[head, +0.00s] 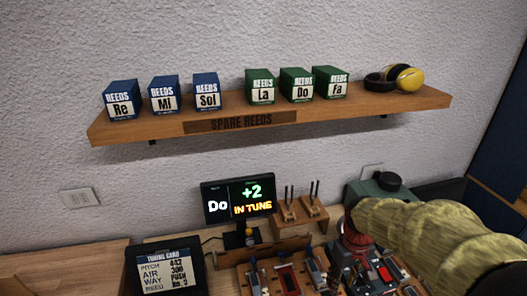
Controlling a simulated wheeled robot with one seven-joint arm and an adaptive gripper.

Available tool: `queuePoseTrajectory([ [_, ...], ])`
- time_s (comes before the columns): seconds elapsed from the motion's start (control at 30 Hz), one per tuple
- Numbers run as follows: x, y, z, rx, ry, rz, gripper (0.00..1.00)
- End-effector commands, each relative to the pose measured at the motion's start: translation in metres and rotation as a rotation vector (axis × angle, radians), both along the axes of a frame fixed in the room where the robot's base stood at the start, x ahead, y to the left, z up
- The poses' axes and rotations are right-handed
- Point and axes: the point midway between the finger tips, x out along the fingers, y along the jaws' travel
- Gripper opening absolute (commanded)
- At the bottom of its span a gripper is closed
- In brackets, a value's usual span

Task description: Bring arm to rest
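My arm, in a yellowish quilted sleeve, comes in from the lower right of the head view and bends down at a red cuff. My gripper (352,276) is below that cuff, low over the workbench and among dark and red parts. Its fingertips cannot be made out, so I cannot tell whether it is open or holds anything.
A wall shelf (415,98) holds blue and green reed boxes and yellow-black earmuffs (397,78). Below stand a tuner display (238,200) reading "Do +2 IN TUNE", a tuning card (165,270), a wooden tool holder (300,212), a green machine (372,190) and reed parts (288,277).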

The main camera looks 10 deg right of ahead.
Motion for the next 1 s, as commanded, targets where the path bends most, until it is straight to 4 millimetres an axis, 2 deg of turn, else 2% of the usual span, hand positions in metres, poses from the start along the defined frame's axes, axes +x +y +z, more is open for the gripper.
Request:
queuePoseTrajectory([
  [0.1, -0.001, 0.000, 0.000, 0.001, 0.002, -0.043, 0.33],
  [0.17, -0.011, 0.004, -0.006, 0.006, 0.021, -0.088, 0.33],
  [0.23, -0.023, 0.009, 0.001, 0.004, 0.016, -0.146, 0.33],
  [0.47, -0.050, 0.047, 0.060, -0.018, -0.130, -0.208, 0.33],
  [0.7, -0.080, 0.095, 0.124, -0.012, -0.363, -0.130, 0.33],
  [0.9, -0.088, 0.118, 0.160, 0.004, -0.491, -0.044, 0.33],
  [1.0, -0.088, 0.122, 0.161, 0.008, -0.494, -0.030, 0.33],
])
